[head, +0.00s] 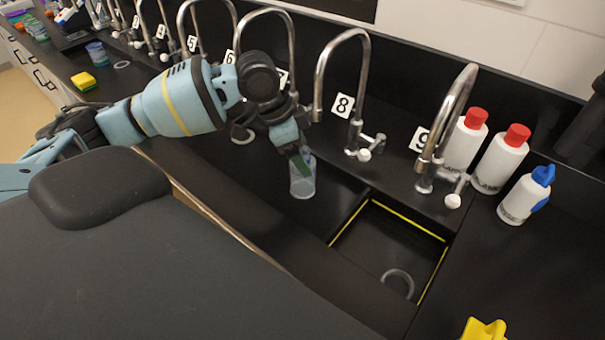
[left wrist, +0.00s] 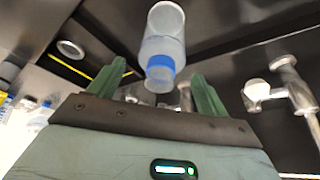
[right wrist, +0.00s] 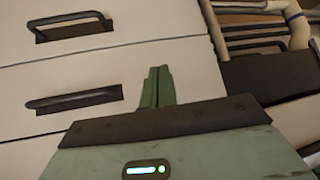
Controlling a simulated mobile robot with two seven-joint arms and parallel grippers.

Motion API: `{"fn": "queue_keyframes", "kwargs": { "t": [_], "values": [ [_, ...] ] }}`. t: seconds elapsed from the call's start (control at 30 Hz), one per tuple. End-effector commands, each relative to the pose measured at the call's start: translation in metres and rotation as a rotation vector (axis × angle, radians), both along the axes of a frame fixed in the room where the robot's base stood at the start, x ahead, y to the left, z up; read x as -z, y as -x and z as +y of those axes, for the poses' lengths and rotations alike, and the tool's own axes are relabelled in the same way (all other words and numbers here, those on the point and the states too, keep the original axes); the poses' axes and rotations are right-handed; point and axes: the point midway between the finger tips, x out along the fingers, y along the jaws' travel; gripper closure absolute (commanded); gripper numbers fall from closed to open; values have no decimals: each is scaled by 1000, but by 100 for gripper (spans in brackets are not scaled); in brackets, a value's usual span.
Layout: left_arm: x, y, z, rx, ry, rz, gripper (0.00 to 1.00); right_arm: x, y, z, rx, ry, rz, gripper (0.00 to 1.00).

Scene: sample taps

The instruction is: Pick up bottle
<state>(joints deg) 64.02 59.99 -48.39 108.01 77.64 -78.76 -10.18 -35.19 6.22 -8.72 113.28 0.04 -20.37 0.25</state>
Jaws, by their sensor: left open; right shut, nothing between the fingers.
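A translucent bottle (head: 302,182) stands upright on the black worktop beside the sink in the head view. My left gripper (head: 303,160) is at its top, pointing down, and its green fingers hide part of the bottle. In the left wrist view the bottle (left wrist: 165,25) has a blue band and shows between the two spread fingers of the left gripper (left wrist: 158,69). The left gripper is open; I cannot tell whether a finger touches the bottle. My right gripper (right wrist: 159,70) is shut and empty, in front of drawer fronts.
A sink (head: 385,250) with a yellow-edged rim opens right of the bottle. Curved taps line the back, including one by label 8 (head: 342,105). Two red-capped white bottles (head: 500,162) and a blue-topped one (head: 522,200) stand right. A yellow sponge (head: 84,81) lies far left.

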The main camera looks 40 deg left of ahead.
Motion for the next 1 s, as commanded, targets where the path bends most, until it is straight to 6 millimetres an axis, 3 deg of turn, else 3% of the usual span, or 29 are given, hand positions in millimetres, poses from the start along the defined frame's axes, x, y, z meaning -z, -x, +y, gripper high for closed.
{"fn": "queue_keyframes", "kwargs": {
  "t": [0.2,0.47,0.9,1.0],
  "values": [
    [22,-6,-8,0,0,-1,22,1,1,-1,-4,2,2,100],
    [24,-6,-9,0,-1,-2,22,1,1,-3,-10,9,2,100],
    [24,-6,-9,0,-1,-2,77,1,1,-3,-10,9,1,100],
    [24,-6,-9,0,0,-3,86,1,1,-3,-8,6,0,100]
  ]
}}
